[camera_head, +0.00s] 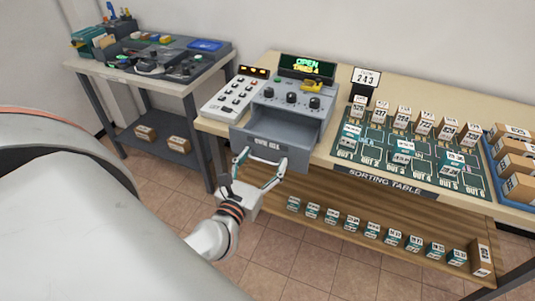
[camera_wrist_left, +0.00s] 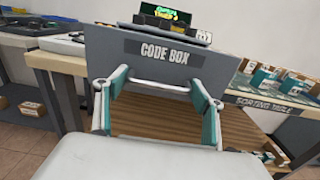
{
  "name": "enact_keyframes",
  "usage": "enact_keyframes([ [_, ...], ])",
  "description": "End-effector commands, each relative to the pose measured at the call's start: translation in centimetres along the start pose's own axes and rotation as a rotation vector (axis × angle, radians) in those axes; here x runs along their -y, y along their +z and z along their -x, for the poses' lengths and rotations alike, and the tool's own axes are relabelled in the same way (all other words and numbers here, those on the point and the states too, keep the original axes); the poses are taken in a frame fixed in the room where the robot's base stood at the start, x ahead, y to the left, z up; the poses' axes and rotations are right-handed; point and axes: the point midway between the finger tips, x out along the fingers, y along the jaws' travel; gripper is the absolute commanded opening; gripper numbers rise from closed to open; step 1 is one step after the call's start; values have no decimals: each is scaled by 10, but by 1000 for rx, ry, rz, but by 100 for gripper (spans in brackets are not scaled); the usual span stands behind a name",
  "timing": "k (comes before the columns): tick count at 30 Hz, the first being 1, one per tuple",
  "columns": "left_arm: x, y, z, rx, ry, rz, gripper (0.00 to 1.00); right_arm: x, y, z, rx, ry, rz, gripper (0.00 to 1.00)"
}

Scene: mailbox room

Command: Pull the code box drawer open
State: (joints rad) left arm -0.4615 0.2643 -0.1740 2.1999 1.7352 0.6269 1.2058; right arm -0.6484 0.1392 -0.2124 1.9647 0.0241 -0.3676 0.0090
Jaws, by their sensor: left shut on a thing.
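The grey code box (camera_head: 300,98) stands at the left end of the sorting table, with several dark knobs on top. Its drawer (camera_head: 262,143) stands pulled out toward me, and its hollow inside looks empty from here. The drawer front, labelled CODE BOX, fills the middle of the left wrist view (camera_wrist_left: 130,58). My left gripper (camera_head: 262,162) is shut on the pale bar handle (camera_wrist_left: 158,83) below that label, with one finger toward each end. My right gripper is not in view.
A white keypad box (camera_head: 232,94) stands left of the code box. A green-lit display (camera_head: 307,67) behind it reads OPEN on top. Small labelled boxes stand on the sorting table's green mat (camera_head: 372,157). A side table (camera_head: 185,85) is at left. Tiled floor lies below.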

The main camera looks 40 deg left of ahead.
Motion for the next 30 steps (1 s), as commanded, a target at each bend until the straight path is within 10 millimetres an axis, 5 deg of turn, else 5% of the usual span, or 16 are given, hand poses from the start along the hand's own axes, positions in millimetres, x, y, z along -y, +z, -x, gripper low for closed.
enact_keyframes([
  [7, 2, 0, 1, -2, -5, 1, 30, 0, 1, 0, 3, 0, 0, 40],
  [8, 2, 0, 0, -2, -5, 1, 71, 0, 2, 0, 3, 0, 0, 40],
  [9, 2, 0, 0, -2, -5, 1, 74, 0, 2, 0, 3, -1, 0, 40],
  [20, 1, -1, 6, -3, -2, 0, 74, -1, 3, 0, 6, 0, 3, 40],
  [30, 1, -2, 64, -7, -3, 0, 74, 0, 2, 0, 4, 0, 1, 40],
])
